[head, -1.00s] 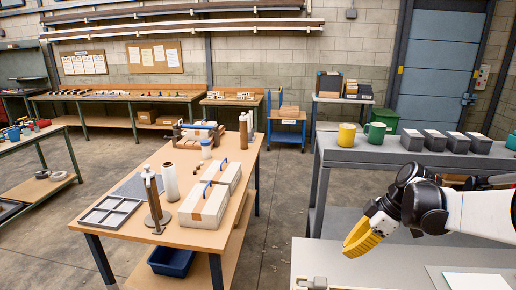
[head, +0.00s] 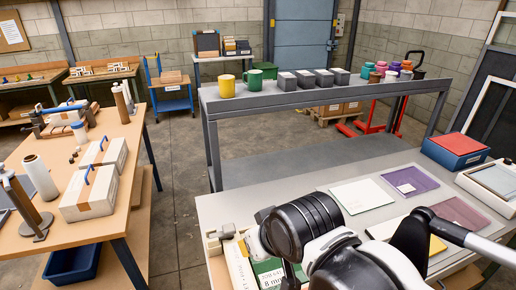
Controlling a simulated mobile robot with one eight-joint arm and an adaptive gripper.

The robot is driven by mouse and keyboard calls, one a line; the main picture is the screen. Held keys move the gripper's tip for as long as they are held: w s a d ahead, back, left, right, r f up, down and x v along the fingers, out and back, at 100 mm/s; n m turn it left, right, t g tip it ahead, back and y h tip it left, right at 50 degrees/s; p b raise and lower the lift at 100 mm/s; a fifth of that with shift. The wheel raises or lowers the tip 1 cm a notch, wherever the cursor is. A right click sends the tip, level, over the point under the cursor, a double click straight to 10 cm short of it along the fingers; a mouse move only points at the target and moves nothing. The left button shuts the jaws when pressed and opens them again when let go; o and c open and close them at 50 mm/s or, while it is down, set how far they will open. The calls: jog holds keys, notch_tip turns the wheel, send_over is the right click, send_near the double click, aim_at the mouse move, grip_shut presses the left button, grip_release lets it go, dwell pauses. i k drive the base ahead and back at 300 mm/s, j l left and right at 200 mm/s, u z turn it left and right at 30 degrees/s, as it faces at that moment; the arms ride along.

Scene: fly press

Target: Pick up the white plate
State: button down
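A white plate (head: 362,196) lies flat on the grey table, left of a clear purple plate (head: 411,181) that has a small white label. Another pale plate (head: 385,230) lies nearer, partly hidden by my arm, beside a second purple plate (head: 460,213). My arm's black and white links fill the bottom centre, in front of the plates. A small yellow patch (head: 437,245) shows past the arm; I cannot tell whether it is my gripper's finger or another sheet. The fingertips cannot be made out.
A grey bench (head: 290,92) behind holds a yellow mug (head: 227,86), a green mug (head: 252,80), dark boxes and coloured jars. A red-topped blue box (head: 455,150) stands at the table's right. Upright sheets and a grey clamp-like part (head: 222,236) are at its front left.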

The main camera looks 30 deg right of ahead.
aim_at(383, 232)
jog(key=z, duration=1.95)
